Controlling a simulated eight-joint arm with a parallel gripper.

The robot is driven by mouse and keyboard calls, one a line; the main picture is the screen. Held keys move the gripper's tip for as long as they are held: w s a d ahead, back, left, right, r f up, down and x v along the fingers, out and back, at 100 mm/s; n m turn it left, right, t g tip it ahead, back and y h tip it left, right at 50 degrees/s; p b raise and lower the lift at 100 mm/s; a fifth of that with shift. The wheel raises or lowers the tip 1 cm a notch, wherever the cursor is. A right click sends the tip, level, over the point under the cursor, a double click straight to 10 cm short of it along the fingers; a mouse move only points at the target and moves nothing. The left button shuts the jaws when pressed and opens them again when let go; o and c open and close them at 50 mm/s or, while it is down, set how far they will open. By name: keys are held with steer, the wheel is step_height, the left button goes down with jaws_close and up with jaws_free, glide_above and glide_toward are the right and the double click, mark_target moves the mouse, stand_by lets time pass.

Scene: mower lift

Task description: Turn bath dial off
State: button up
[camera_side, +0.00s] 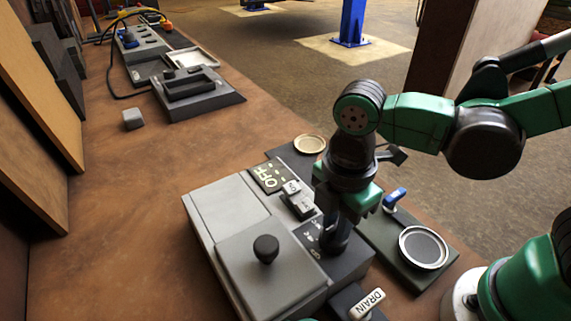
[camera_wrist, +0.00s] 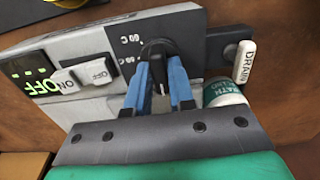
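The bath unit is a grey box (camera_side: 215,205) with a lid and a black lid knob (camera_side: 266,249). Its dark front panel carries the black bath dial (camera_wrist: 157,48), with "60 C" and "80 C" marks to its left in the wrist view. My gripper (camera_side: 336,240) is down at this panel and mostly hides the dial in the side view. In the wrist view my two blue fingers (camera_wrist: 159,75) straddle the dial, one on each side. Whether they press on it cannot be told. White ON and OFF rocker keys (camera_wrist: 84,74) and a lit OFF display (camera_wrist: 34,80) sit left of it.
A white DRAIN handle (camera_wrist: 244,62) and a bath fluid bottle (camera_wrist: 224,93) are right of the dial in the wrist view. A plate with a round dish (camera_side: 424,248) and blue lever (camera_side: 395,198) stands beside the box.

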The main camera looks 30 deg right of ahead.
steer(key=o, duration=0.3)
steer(key=shift+o, duration=0.2)
steer(key=shift+r, duration=2.85)
steer(key=w+d+m+t, duration=0.2)
steer(key=d+m, duration=0.4)
steer(key=m, duration=0.3)
steer(key=w+d+m+t, duration=0.2)
steer(key=d+m+t, duration=0.3)
steer(key=m, duration=0.4)
steer(key=shift+w+d+f, duration=0.15)
steer(key=shift+w+d, duration=0.15)
steer(key=shift+d, duration=0.25)
